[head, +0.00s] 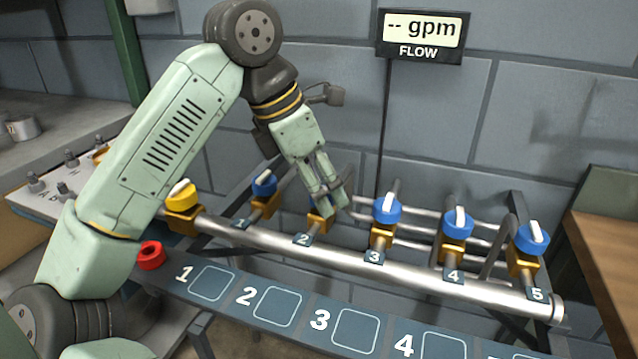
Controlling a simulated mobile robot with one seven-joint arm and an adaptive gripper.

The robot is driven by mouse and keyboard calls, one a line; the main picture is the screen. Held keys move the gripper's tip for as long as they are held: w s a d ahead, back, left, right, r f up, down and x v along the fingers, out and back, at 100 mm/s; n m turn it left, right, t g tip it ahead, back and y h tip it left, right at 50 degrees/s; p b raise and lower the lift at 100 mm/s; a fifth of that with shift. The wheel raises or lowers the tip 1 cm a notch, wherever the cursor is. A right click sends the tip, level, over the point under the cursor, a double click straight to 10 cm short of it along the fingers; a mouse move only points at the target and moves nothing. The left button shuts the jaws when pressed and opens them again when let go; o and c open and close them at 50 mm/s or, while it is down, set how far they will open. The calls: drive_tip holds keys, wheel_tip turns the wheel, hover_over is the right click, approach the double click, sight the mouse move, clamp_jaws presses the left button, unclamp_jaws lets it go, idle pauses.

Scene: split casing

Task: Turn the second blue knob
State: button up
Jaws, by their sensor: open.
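The second blue knob (314,201) sits above its brass valve body at the label 2 on the silver pipe (330,257). Only a little of its blue shows, as the fingers cover most of it. My gripper (331,208) is open and points down at this knob, with its fingers at or just in front of it. I cannot tell whether they touch the knob or how its handle is turned.
Blue knobs 1 (264,185), 3 (387,210), 4 (457,222) and 5 (532,238) stand along the pipe. A yellow knob (181,195) and a red button (151,255) are at left. The flow display (422,36) reads "-- gpm".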

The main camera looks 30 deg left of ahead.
drive_tip(key=v, duration=1.2)
drive_tip(key=shift+a, duration=0.1)
